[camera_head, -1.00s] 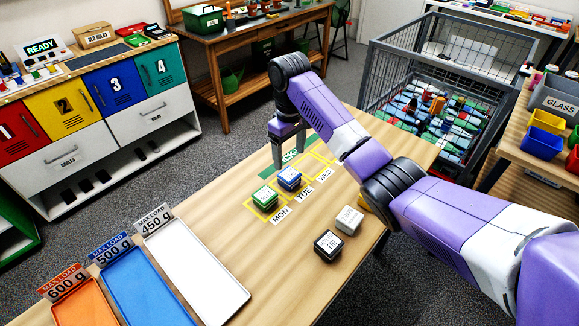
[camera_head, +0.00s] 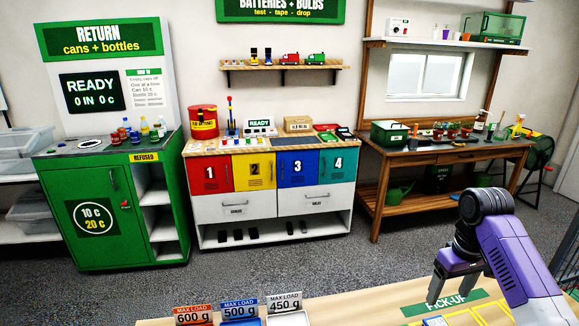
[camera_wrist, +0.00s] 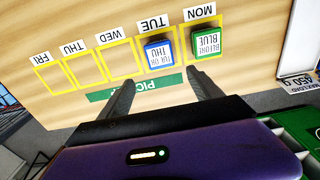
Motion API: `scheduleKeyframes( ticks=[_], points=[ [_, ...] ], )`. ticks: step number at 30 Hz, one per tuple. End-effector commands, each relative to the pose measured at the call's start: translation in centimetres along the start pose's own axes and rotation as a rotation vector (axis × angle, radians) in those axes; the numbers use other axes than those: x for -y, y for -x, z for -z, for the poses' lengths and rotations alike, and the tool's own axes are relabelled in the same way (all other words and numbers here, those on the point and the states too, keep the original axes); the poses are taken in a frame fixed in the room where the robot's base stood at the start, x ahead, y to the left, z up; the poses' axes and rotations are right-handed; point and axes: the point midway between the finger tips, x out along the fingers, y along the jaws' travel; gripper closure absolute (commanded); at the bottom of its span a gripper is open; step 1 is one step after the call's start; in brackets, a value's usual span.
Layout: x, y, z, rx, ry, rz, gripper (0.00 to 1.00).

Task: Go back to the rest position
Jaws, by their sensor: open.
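My gripper (camera_head: 458,284) is over the far edge of the table (camera_head: 372,303), near the green pick-up label, at the lower right of the head view. In the wrist view its two fingers (camera_wrist: 163,90) are apart with nothing between them. Beyond the fingers, a blue box (camera_wrist: 158,54) sits in the TUE square and a green box (camera_wrist: 206,42) sits in the MON square. The WED, THU and FRI squares look empty.
Trays with orange, blue and white load signs (camera_head: 239,309) stand at the table's near-left part. Behind are a green return machine (camera_head: 100,205), a numbered-door cabinet (camera_head: 270,205) and a wooden workbench (camera_head: 450,156). Grey carpet between is clear.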

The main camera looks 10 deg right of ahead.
Motion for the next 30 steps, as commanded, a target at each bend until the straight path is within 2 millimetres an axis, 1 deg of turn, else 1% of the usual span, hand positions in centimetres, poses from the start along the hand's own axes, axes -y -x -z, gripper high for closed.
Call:
scheduleKeyframes(
  ticks=[2, 4, 6, 8, 9, 11, 12, 15, 17, 19, 23, 26, 29, 30],
  points=[
    [-0.4, 0.2, 1.7, -0.070, -0.007, -0.019, 0.26],
    [-0.8, 1.3, 4.1, -0.176, -0.010, -0.049, 0.26],
    [-1.2, 2.8, 6.6, -0.304, -0.015, -0.080, 0.26],
    [-1.0, 3.4, 8.3, -0.407, -0.022, -0.092, 0.26],
    [-0.7, 3.5, 9.3, -0.473, -0.026, -0.095, 0.26],
    [0.3, 3.7, 10.6, -0.573, -0.031, -0.094, 0.26],
    [1.2, 3.7, 11.3, -0.640, -0.034, -0.090, 0.26],
    [3.7, 3.5, 12.3, -0.798, -0.051, -0.072, 0.26],
    [5.4, 3.3, 12.5, -0.884, -0.065, -0.057, 0.26],
    [7.2, 3.1, 12.2, -0.979, -0.083, -0.041, 0.26],
    [10.5, 2.8, 10.5, -1.129, -0.124, -0.012, 0.26],
    [12.6, 2.5, 8.4, -1.226, -0.158, 0.003, 0.26],
    [14.5, 2.3, 5.7, -1.308, -0.192, 0.011, 0.26],
    [15.2, 2.2, 4.5, -1.337, -0.205, 0.014, 0.26]
  ],
)
